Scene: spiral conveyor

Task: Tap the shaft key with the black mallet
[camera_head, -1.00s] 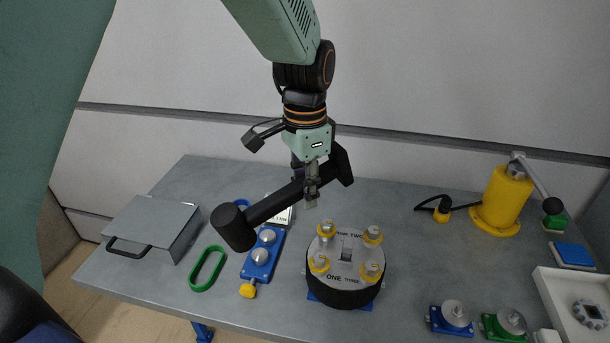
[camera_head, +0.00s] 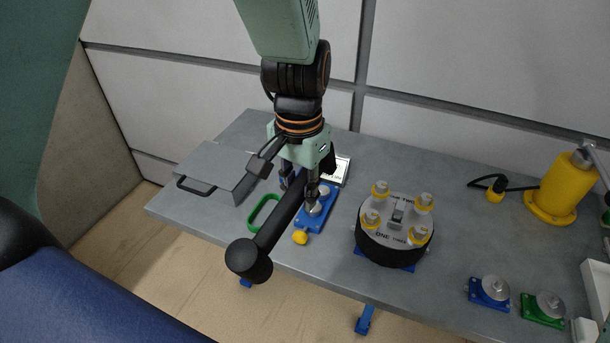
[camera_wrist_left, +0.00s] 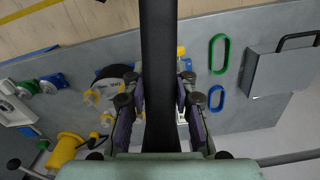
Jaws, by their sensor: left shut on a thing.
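The black mallet (camera_head: 282,212) is held by its handle in my left gripper (camera_head: 305,188). Its cylindrical head (camera_head: 249,260) points toward the lower left and appears beyond the bench's front edge. In the left wrist view the handle (camera_wrist_left: 158,70) runs between the fingers (camera_wrist_left: 158,108). The shaft key (camera_head: 398,212) is a small grey block on top of the round black-sided hub (camera_head: 395,243), among several yellow-collared bolts. The mallet is left of the hub and apart from it. The hub is partly hidden in the left wrist view. My right gripper is out of view.
A blue block with silver knobs (camera_head: 318,210) lies below my gripper. A green ring (camera_head: 263,212) and a grey box (camera_head: 215,170) are to the left. A yellow lever device (camera_head: 560,188) and small blue (camera_head: 489,292) and green (camera_head: 545,308) fixtures stand right.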

